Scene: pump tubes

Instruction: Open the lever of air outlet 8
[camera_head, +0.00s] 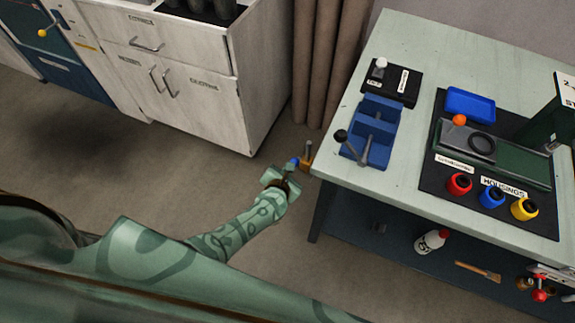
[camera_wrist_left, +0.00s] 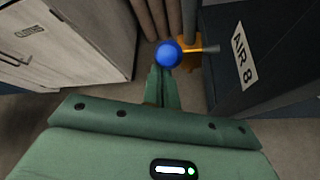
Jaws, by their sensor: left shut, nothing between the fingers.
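The air outlet 8 valve is a small brass fitting (camera_head: 307,155) by the workbench's left corner. It also shows in the left wrist view (camera_wrist_left: 190,66), beside a white "AIR 8" label (camera_wrist_left: 244,62). Its lever ends in a blue ball knob (camera_wrist_left: 168,54), seen in the head view too (camera_head: 295,161). A thin metal rod runs right from near the ball. My left gripper (camera_head: 285,172) is shut and empty, its green fingertips (camera_wrist_left: 158,76) right at the ball; I cannot tell whether they touch it. My right gripper is not in view.
The workbench (camera_head: 420,32) stands right of the valve, with a blue vise (camera_head: 371,130) near its corner. A white cabinet (camera_head: 200,95) stands at the back left, and brown vertical pipes (camera_head: 330,50) rise between them. The floor in front is clear.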

